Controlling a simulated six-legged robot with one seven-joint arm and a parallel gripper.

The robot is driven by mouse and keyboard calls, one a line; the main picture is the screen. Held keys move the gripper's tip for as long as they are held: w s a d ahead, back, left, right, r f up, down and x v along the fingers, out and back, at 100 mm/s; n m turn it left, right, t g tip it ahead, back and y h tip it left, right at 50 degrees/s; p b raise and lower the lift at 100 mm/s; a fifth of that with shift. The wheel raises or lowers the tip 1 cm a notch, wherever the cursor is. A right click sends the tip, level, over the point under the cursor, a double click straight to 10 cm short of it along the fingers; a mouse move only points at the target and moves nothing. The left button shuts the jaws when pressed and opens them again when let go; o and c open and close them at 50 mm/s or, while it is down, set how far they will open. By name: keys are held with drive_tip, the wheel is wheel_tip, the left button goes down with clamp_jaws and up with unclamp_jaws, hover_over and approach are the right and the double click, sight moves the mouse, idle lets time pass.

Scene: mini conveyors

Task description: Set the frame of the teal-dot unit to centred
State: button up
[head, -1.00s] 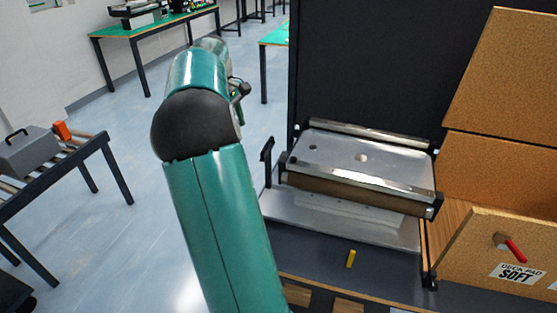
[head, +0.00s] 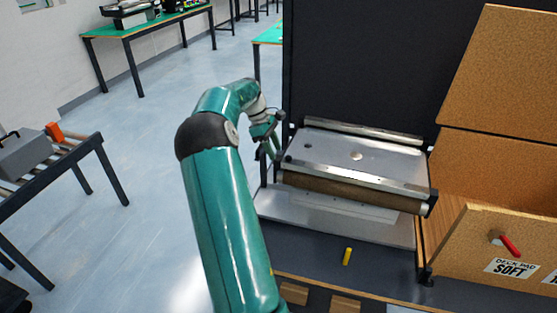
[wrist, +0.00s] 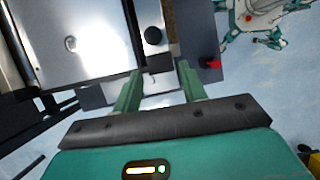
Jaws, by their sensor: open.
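A mini conveyor unit (head: 335,158) with a flat metal bed and a brown roller (head: 340,190) along its near edge stands on a dark bench. No teal dot can be made out on it. My gripper (head: 277,150) is at the unit's left end, beside the bed, pointing down. In the wrist view my gripper (wrist: 158,82) has its two green fingers apart with nothing seen held between them. The metal bed (wrist: 95,55) lies to their left there. A black round knob (wrist: 153,36) is just beyond the fingertips. Contact cannot be told.
A cork-coloured box (head: 470,235) labelled "DECK PAD SOFT", with a red-tipped lever (head: 508,245), is at the right. A yellow peg (head: 347,256) stands in front of the unit. A dark panel (head: 360,60) rises behind. Another conveyor table (head: 50,170) is at left. A red piece (wrist: 210,63) shows near the fingers.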

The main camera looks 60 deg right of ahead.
sight(278, 158)
drive_tip(key=x, duration=0.5)
drive_tip(key=shift+c, duration=0.4)
clamp_jaws()
